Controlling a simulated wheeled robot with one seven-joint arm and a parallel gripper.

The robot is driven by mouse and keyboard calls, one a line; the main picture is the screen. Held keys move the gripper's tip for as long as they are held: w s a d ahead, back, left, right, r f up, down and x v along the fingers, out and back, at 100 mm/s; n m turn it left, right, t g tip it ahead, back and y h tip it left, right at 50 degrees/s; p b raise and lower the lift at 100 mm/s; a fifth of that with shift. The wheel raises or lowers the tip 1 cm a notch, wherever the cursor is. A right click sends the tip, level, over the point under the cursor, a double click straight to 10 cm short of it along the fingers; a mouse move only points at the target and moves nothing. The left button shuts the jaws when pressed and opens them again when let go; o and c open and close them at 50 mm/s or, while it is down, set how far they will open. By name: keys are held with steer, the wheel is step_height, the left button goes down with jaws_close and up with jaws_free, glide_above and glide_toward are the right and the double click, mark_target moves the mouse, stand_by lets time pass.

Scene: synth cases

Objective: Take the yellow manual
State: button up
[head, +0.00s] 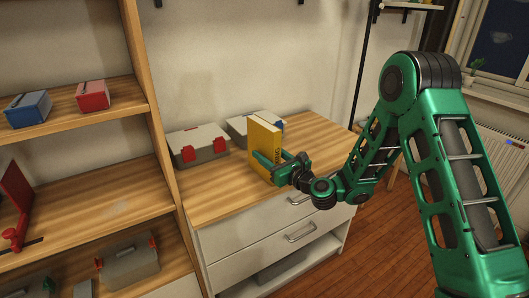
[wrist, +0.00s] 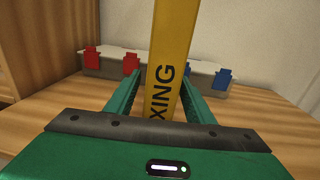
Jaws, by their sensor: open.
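The yellow manual (head: 264,146) stands upright on the wooden top of the white drawer cabinet (head: 241,186). In the wrist view its yellow spine (wrist: 169,60), with dark letters reading "XING", rises between my fingers. My green gripper (head: 268,162) is at the manual from the front, with one finger on each side of it. In the wrist view my gripper (wrist: 158,92) is open, and gaps show between the fingers and the spine. The fingertips are partly hidden, so I cannot tell how deep they reach.
A grey case with red latches (head: 198,145) and a grey case with blue latches (head: 240,128) stand behind the manual. A wooden shelf (head: 75,105) on the left holds a blue box (head: 27,108) and a red box (head: 92,95). The cabinet top is clear at front left.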

steer(key=shift+w, duration=0.1)
jaws_close()
steer(key=shift+r, duration=0.1)
